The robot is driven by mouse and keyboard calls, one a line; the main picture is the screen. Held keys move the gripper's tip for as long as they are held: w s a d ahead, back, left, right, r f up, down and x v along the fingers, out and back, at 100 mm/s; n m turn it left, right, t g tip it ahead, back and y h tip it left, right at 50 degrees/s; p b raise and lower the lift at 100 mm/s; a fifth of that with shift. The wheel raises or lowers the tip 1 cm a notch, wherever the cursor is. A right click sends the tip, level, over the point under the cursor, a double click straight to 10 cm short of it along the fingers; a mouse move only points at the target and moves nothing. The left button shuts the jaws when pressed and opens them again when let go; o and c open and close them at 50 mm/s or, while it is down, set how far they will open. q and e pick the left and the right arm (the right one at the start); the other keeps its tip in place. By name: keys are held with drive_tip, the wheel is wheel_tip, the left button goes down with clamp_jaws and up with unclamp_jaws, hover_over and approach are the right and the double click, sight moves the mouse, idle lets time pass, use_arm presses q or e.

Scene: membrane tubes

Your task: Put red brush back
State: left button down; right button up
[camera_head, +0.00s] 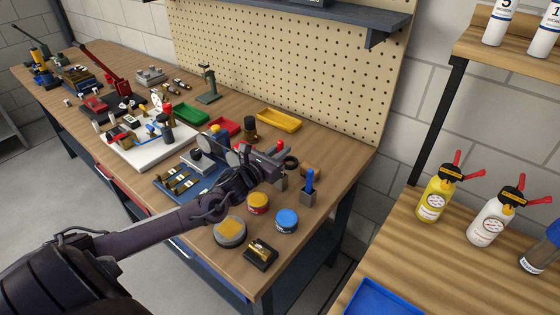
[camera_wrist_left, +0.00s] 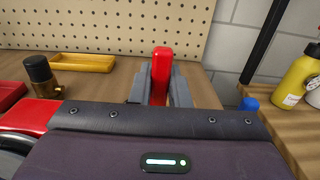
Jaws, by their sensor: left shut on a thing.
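My left gripper (camera_head: 277,153) reaches over the workbench from the left. It is shut on the red brush (camera_wrist_left: 162,75), whose red handle stands upright between the two grey fingers in the left wrist view. In the head view only a small red tip (camera_head: 279,145) of the brush shows at the fingers; its lower part is hidden. A grey holder (camera_head: 280,184) stands just below the gripper; I cannot tell whether the brush touches it. A blue brush (camera_head: 310,180) stands upright in a grey holder (camera_head: 308,197) to the right. My right gripper is not in view.
A yellow-labelled tin (camera_head: 258,203), a blue-lidded tin (camera_head: 287,220) and a round tin (camera_head: 230,232) stand in front of the gripper. A yellow tray (camera_head: 279,121) sits by the pegboard. The side table (camera_head: 450,255) holds bottles.

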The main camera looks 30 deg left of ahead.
use_arm(q)
drive_tip(key=shift+f, duration=0.75)
wheel_tip(320, 180, down, 2)
drive_tip(key=shift+f, duration=0.55)
drive_tip(key=shift+f, duration=0.15)
drive_tip(key=c, duration=1.4)
unclamp_jaws()
